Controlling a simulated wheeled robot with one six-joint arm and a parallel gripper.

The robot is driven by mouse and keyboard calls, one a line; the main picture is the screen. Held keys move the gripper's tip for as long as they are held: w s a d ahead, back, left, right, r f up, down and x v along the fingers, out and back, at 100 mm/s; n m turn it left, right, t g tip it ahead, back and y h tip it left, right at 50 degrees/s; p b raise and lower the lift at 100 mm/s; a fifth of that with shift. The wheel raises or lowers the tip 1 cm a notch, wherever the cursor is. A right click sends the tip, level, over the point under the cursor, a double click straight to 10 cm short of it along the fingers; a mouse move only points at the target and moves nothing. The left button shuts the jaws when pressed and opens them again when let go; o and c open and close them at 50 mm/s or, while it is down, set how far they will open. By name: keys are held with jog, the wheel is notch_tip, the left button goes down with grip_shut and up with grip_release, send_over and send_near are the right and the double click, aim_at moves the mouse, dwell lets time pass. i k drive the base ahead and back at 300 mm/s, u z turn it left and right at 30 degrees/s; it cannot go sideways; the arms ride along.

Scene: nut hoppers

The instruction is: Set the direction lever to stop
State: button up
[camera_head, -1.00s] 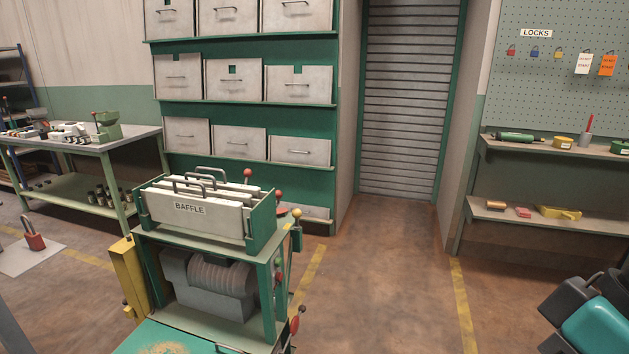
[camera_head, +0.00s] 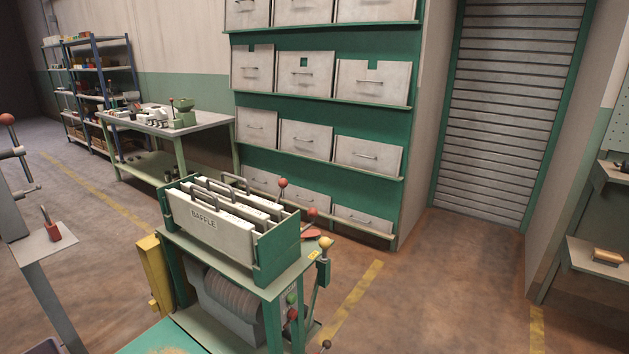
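The green machine stand (camera_head: 290,285) is at the lower middle of the head view. Several ball-topped levers are at its right side: a red-balled lever (camera_head: 282,183), a second red-balled lever (camera_head: 311,213) and a yellow-balled lever (camera_head: 326,242). Lower on the same side are a green knob (camera_head: 291,298), a red knob (camera_head: 292,313) and a dark knob (camera_head: 326,344). I cannot tell which one is the direction lever. No stop marking is readable, and the levers' lower parts are partly hidden. My gripper is not in view.
A rack labelled BAFFLE (camera_head: 203,218) sits on the stand, with a yellow post (camera_head: 154,270) at its left. A drawer cabinet (camera_head: 410,150) stands behind. A grey machine (camera_head: 12,215) is at the left edge. The floor (camera_head: 440,290) to the right is clear.

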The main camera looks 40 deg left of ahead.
aim_at(282, 182)
jog(key=u, duration=0.15)
jog(key=i, duration=0.75)
jog(key=u, duration=1.15)
jog(key=i, duration=0.75)
jog(key=u, duration=0.85)
